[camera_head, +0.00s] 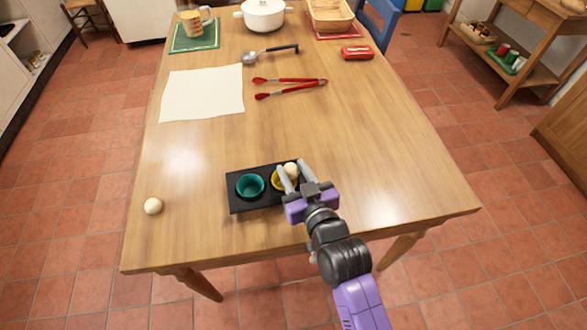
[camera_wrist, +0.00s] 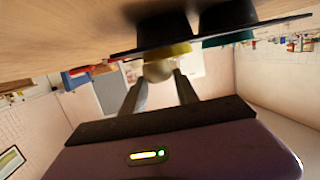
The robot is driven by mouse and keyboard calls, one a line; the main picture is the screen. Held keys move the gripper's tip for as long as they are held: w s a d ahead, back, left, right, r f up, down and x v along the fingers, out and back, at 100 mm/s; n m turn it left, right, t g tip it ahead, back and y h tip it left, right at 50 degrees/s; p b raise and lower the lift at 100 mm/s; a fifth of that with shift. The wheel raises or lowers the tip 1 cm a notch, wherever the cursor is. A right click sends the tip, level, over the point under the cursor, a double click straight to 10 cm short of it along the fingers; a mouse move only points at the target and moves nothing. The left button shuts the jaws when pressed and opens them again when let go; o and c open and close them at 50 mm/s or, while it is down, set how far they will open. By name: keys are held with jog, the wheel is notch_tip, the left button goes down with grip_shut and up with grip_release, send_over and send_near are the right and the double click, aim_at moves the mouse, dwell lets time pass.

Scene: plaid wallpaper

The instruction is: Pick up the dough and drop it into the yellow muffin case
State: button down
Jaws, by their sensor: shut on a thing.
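The gripper (camera_head: 289,175) is shut on a pale dough ball (camera_head: 291,169), at the yellow muffin case (camera_head: 277,182) in the black tray (camera_head: 238,204). In the wrist view the dough (camera_wrist: 158,70) sits between the fingertips, right by the rim of the yellow case (camera_wrist: 166,50). I cannot tell whether the dough touches the case. A teal muffin case (camera_head: 250,186) stands in the tray to the left of the yellow one. My gripper hides the tray's right end.
Another dough ball (camera_head: 153,206) lies on the table at the left. Red tongs (camera_head: 290,81), a white sheet (camera_head: 202,92), a ladle (camera_head: 270,53) and a red object (camera_head: 357,52) lie farther back. The table between the tray and the tongs is clear.

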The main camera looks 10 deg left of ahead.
jog(key=shift+f, duration=0.1)
jog(key=c, duration=0.8)
grip_release()
jog(key=shift+c, duration=0.2)
jog(key=shift+s, duration=0.1)
jog(key=v, duration=0.7)
jog(key=shift+s+d, duration=0.15)
jog(key=shift+s, duration=0.15)
